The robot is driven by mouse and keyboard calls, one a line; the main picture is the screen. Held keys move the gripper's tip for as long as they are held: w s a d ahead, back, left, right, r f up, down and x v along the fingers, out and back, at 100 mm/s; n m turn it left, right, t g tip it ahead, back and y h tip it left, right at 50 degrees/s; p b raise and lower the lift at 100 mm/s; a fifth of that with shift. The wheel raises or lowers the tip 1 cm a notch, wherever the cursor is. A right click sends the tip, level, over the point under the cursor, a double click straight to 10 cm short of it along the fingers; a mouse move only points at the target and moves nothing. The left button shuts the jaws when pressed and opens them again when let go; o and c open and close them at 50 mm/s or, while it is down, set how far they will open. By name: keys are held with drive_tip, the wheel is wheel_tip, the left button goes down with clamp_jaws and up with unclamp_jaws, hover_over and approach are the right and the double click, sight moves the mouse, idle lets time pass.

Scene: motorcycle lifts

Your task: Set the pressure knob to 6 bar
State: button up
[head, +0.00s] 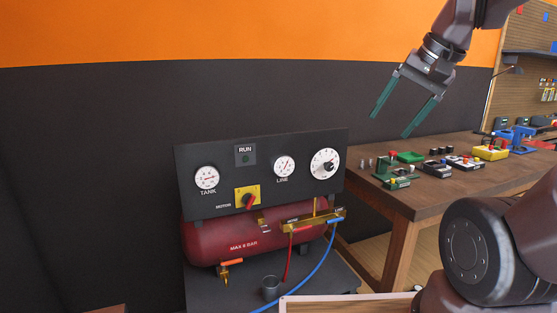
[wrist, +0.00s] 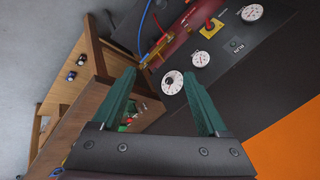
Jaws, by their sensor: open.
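The pressure knob is a black knob (head: 327,163) on a white scaled dial at the right end of a dark panel (head: 225,160). It also shows in the wrist view (wrist: 171,82), between my fingers' directions and beyond them. Its exact setting is too small to read. The LINE gauge (head: 284,167) is just left of it, and the TANK gauge (head: 206,178) is at the panel's left. My gripper (head: 391,120) is open and empty, up and to the right of the knob, apart from the panel.
A red compressor tank (head: 231,241) sits below the panel, with a red motor switch (head: 249,201) above it. Blue (head: 324,262) and red hoses hang at its right. A wooden bench (head: 445,180) with small tools stands to the right. The space before the panel looks clear.

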drive_tip(key=d+r+n+t, duration=0.1)
drive_tip(key=d+r+h, duration=0.1)
drive_tip(key=shift+s+d+r+n+t, duration=0.1)
drive_tip(key=shift+s+r+n+t, duration=0.1)
drive_tip(key=shift+r+n+t, duration=0.2)
drive_tip(key=shift+f, duration=0.1)
idle(2.0)
